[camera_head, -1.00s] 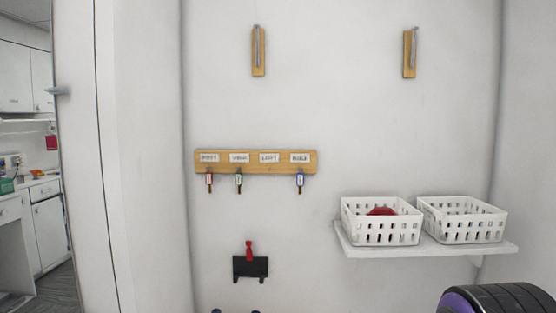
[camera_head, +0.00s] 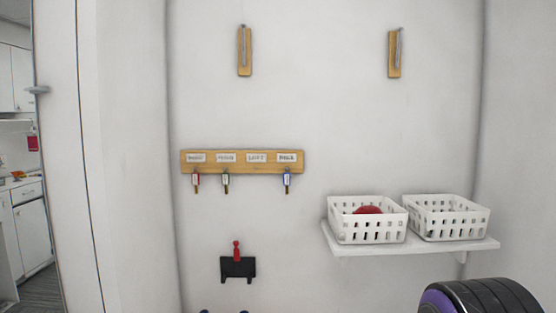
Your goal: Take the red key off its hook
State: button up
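A wooden key rack (camera_head: 242,169) with several white labels is fixed to the white wall, left of the middle. A key with a red-edged tag (camera_head: 196,181) hangs under its leftmost label. A second key (camera_head: 225,181), with a dark or greenish tag, hangs just right of it. A third key (camera_head: 287,181), with a blue-edged tag, hangs under the rightmost label. No key hangs under the third label. My gripper's fingers are not in view. A dark rounded part with a purple band at the bottom right seems to be my arm.
Two white baskets (camera_head: 367,235) (camera_head: 446,233) stand on a wall shelf (camera_head: 340,246) at the right; the left one holds something red. A black holder with a red piece (camera_head: 238,267) is below the rack. Two wooden hook plates (camera_head: 245,58) (camera_head: 394,60) are above. A doorway is at far left.

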aim_at(196, 175)
jog(key=j+u, duration=0.1)
jog(key=u, duration=0.35)
jog(key=i+j+u, duration=0.1)
jog(key=u, duration=0.35)
jog(key=j+u, duration=0.1)
jog(key=u, duration=0.35)
jog(key=i+u, duration=0.1)
jog(key=u, duration=0.35)
jog(key=i+j+u, duration=0.2)
jog(key=i+u, duration=0.6)
jog(key=i+z, duration=0.2)
jog(key=z, duration=0.15)
jog(key=i+j+z, duration=0.1)
jog(key=z, duration=0.25)
jog(key=i+j+z, duration=0.15)
jog(key=i+z, duration=0.25)
jog(key=k, duration=0.1)
